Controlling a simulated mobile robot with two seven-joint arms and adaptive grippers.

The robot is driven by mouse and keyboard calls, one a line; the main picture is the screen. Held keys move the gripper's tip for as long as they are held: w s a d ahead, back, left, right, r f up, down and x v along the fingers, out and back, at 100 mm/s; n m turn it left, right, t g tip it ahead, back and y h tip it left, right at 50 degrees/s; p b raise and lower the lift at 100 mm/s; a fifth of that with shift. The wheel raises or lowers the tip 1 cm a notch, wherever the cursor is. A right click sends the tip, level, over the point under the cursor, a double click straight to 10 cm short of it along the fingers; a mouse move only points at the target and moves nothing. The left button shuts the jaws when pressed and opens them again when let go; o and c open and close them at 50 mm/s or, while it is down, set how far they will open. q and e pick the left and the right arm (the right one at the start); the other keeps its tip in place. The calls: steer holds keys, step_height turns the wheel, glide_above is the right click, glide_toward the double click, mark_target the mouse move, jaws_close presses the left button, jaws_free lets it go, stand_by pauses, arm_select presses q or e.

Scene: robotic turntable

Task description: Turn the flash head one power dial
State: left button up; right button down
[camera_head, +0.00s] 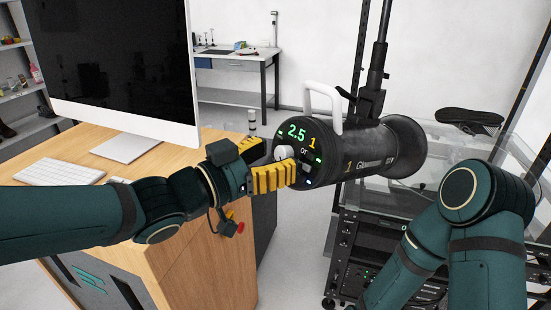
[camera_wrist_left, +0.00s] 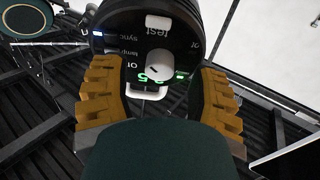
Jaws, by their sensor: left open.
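Flash head one (camera_head: 365,153) is a black cylinder with a white handle (camera_head: 322,100), mounted on a stand. Its rear panel shows a green "2.5" and a yellow "1". The white power dial (camera_head: 284,153) is on that panel, partly hidden by my left gripper (camera_head: 290,174). In the left wrist view the dial (camera_wrist_left: 153,70) lies between the two yellow fingers of my left gripper (camera_wrist_left: 160,74), with space on both sides. The left gripper is open and holds nothing. My right arm shows at the right, but its gripper is out of view.
A wooden desk (camera_head: 205,240) with a monitor (camera_head: 125,70) and keyboard (camera_head: 58,171) stands at the left. A dark stand pole (camera_head: 376,65) rises behind the flash head. A rack of equipment (camera_head: 350,255) is below it. A workbench (camera_head: 235,62) stands at the back.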

arm_select(q)
steer(key=shift+w+d, duration=0.25)
steer(key=shift+d, duration=0.1)
steer(key=shift+o, duration=0.2)
jaws_close()
steer(key=shift+a+m, duration=0.1)
steer(key=shift+m, duration=0.2)
steer(key=m+g+h, duration=0.1)
steer(key=m+g, duration=0.1)
steer(key=m, duration=0.2)
steer(key=shift+p, duration=0.35)
steer(key=m+g, duration=0.1)
steer(key=m, duration=0.2)
steer(key=m+g+p, duration=0.1)
steer(key=m, duration=0.2)
steer(key=shift+w, duration=0.1)
steer(key=shift+m, duration=0.3)
